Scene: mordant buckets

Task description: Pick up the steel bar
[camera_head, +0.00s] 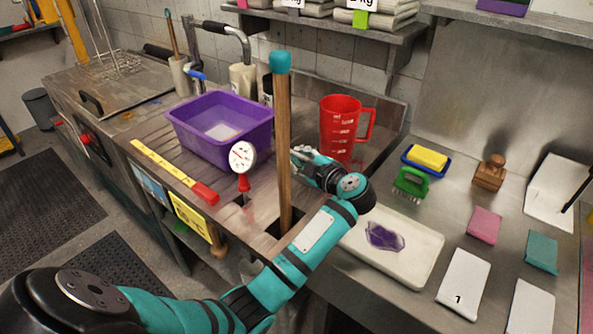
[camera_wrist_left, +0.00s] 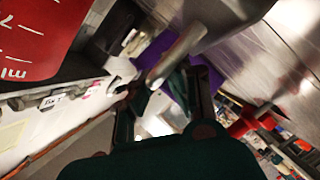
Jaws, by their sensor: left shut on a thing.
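The steel bar (camera_wrist_left: 172,57) shows in the left wrist view as a short, blurred grey bar, tilted between the fingers. My left gripper (camera_wrist_left: 165,85) is shut on it. In the head view my left gripper (camera_head: 300,157) is just right of the upright wooden pole, above the sink counter and left of the red jug. The pole partly covers the fingertips there, so little of the bar can be made out. My right gripper is in neither view.
A wooden pole (camera_head: 284,140) with a teal cap stands close to my left gripper. A red measuring jug (camera_head: 338,128) is right behind it. A purple basin (camera_head: 205,142) and a dial thermometer (camera_head: 242,156) are to the left. A white tray (camera_head: 418,262) lies at the right.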

